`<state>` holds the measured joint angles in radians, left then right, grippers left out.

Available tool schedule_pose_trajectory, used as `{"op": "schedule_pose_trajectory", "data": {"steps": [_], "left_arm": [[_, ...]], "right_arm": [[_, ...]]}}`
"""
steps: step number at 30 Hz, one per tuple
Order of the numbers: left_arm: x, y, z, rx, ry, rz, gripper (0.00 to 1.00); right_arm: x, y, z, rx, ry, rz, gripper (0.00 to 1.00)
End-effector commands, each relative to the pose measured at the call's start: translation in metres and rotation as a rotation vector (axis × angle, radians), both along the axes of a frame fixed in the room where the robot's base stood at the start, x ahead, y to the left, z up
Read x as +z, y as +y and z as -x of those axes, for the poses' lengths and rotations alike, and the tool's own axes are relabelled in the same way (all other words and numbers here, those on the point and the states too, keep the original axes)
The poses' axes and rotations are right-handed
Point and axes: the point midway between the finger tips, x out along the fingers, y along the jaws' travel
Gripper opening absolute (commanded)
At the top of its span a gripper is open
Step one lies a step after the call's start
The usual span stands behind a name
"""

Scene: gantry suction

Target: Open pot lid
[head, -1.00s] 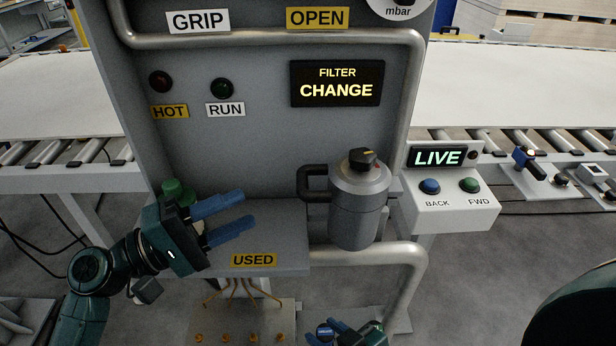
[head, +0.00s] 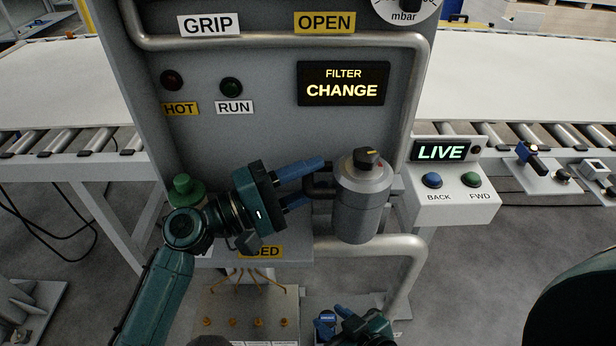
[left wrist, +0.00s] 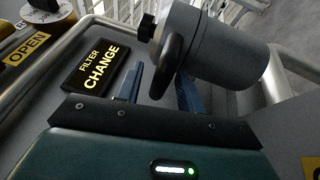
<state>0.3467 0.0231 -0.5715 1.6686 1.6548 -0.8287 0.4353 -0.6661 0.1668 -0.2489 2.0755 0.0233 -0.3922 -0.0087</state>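The grey cylindrical pot (head: 362,215) is mounted upright at the front of the machine. A dark handle (head: 318,190) sticks out on the pot's left side. My left gripper (head: 316,181) is open, its blue fingers either side of this handle. In the left wrist view, the handle (left wrist: 168,66) lies between the two spread fingers, with the pot (left wrist: 222,50) beyond. My right gripper (head: 334,324) is low at the bottom edge, open, below the pot and away from it.
A grey shelf with a partly hidden USED label (head: 262,252) lies under my left gripper. A green knob (head: 182,188) stands at its left. A thick pipe (head: 400,246) curves below the pot. The BACK/FWD button box (head: 450,205) is close on the right.

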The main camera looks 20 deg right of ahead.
Motion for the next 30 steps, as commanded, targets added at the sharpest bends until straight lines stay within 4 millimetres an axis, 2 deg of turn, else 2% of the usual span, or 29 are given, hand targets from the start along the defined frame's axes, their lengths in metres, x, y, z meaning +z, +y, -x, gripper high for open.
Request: {"op": "schedule_pose_trajectory", "data": {"steps": [2,13,25,30], "left_arm": [[0.0,0.0003,0.0,0.0,0.0,0.0,0.31],[-0.0002,0.0005,0.0001,0.0,0.0,0.0,0.01],[-0.0003,0.0006,-0.0002,0.0,0.0,-0.002,0.0],[0.003,0.0009,-0.0062,0.0,-0.005,-0.017,0.0]], "right_arm": [[0.0004,0.0002,-0.0002,0.0,-0.001,0.0,0.36],[0.0034,0.0006,-0.001,0.003,-0.007,-0.001,0.36],[0.0036,0.0007,-0.0008,0.004,-0.007,0.0,0.36],[0.0046,0.0008,-0.0008,0.004,-0.007,0.0,0.36]]}}
